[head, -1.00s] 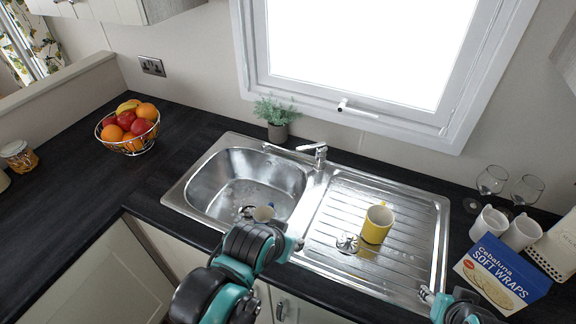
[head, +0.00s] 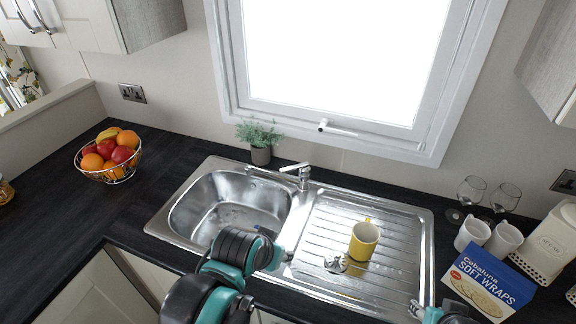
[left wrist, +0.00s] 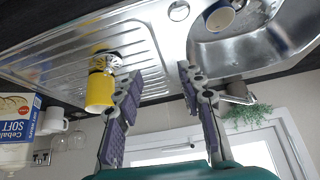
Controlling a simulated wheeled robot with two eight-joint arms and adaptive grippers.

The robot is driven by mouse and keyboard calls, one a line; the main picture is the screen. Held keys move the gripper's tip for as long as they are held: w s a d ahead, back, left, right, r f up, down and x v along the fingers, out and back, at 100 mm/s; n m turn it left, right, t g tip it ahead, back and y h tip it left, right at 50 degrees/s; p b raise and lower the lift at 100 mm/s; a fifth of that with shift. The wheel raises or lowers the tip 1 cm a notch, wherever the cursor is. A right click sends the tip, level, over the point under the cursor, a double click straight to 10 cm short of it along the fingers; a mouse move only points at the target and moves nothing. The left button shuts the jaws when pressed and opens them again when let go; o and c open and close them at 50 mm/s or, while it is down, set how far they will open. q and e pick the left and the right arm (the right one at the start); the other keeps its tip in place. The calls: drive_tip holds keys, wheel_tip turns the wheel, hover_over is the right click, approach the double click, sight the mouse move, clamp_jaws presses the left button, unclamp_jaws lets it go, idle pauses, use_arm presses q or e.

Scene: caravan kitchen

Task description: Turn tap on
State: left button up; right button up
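The chrome tap (head: 300,174) stands at the back of the steel sink unit (head: 192,231), between the bowl and the drainer. Its lever is on top and its spout points left over the bowl. In the upside-down left wrist view, the tap (left wrist: 238,96) is partly visible near the right finger. My left gripper (left wrist: 160,85) is open and empty. In the head view it is over the front of the sink, apart from the tap, its fingers mostly hidden by my arm. My right gripper (head: 430,312) is cut off at the bottom edge; its opening is unclear.
A yellow mug (head: 364,241) stands on the drainer. A potted plant (head: 259,140) stands behind the bowl, left of the tap. A soft wraps box (head: 487,283), white mugs and glasses are at right; a fruit bowl (head: 110,158) is left.

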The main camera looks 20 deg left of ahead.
use_arm(q)
drive_tip(key=w+a+r+m+g+p, duration=0.1)
drive_tip(key=w+r, duration=0.4)
drive_tip(key=w, duration=0.2)
drive_tip(key=m+g+h+p, duration=0.3)
drive_tip(key=m, duration=0.4)
approach(286, 169)
drive_tip(key=b+x, duration=0.1)
drive_tip(key=x, duration=0.7)
drive_tip(key=shift+a+b, duration=0.1)
drive_tip(key=shift+b, duration=0.2)
clamp_jaws()
